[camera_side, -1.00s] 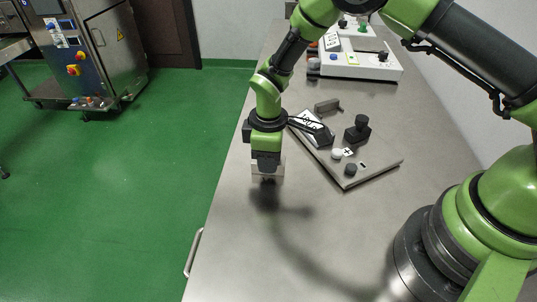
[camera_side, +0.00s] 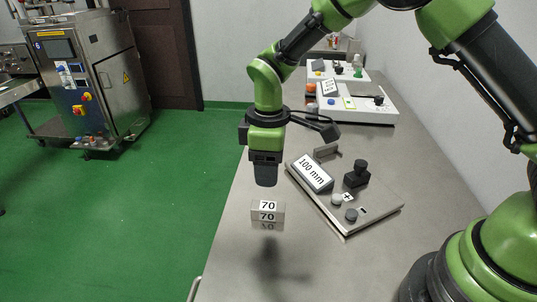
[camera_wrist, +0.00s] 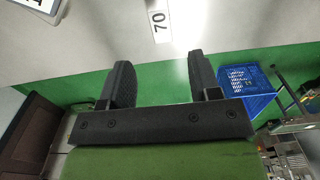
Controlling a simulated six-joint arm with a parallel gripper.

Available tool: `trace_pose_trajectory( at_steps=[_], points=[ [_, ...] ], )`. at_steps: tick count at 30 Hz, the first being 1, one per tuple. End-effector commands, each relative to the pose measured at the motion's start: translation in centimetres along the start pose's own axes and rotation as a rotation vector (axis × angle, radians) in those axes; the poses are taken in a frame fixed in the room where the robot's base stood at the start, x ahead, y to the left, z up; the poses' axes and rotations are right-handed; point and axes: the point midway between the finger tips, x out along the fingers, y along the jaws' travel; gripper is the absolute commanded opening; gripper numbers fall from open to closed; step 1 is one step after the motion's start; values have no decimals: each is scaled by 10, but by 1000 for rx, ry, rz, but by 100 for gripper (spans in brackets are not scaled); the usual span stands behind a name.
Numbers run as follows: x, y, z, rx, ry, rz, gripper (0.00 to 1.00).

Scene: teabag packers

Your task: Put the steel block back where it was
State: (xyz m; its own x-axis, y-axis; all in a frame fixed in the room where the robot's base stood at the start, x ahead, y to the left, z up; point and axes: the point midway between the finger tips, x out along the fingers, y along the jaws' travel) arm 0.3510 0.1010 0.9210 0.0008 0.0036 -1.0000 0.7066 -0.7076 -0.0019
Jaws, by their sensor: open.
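The steel block (camera_side: 267,217), marked 70 on its top and front, stands on the steel table near its left edge in the side view. In the wrist view its 70 label (camera_wrist: 159,27) shows beyond the fingertips, at the top middle. My gripper (camera_side: 265,184) points down above the block, with a clear gap between them. The wrist view shows my gripper (camera_wrist: 160,72) with its two fingers apart and nothing between them. A tilted plate fixture (camera_side: 345,222) with a 100 mm display (camera_side: 312,173) lies to the right of the block.
On the fixture are a black knob (camera_side: 357,174) and a small grey bracket (camera_side: 326,151). A white control unit (camera_side: 350,112) stands farther back. The table front around the block is clear. A blue crate (camera_wrist: 246,85) is on the green floor.

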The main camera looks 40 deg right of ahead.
Motion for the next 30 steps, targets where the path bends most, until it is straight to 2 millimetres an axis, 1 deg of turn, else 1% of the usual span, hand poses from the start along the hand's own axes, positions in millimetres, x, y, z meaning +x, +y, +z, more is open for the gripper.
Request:
trace_pose_trajectory(
  at_steps=[1,3,12,14,17,18,20,21,24,27,30],
  points=[
    [-8,0,0,0,3,1,57],
    [-15,0,0,-1,1,1,57],
    [-26,0,1,10,6,2,57],
    [-36,1,4,37,23,7,57],
    [-66,1,15,125,75,18,57],
    [-81,0,22,175,103,23,57],
    [-104,-3,36,260,151,29,57],
    [-120,-6,46,318,185,33,57],
    [-152,-16,74,465,268,35,57],
    [-177,-30,103,607,355,32,57],
    [-193,-46,132,746,444,23,57]
  ],
)
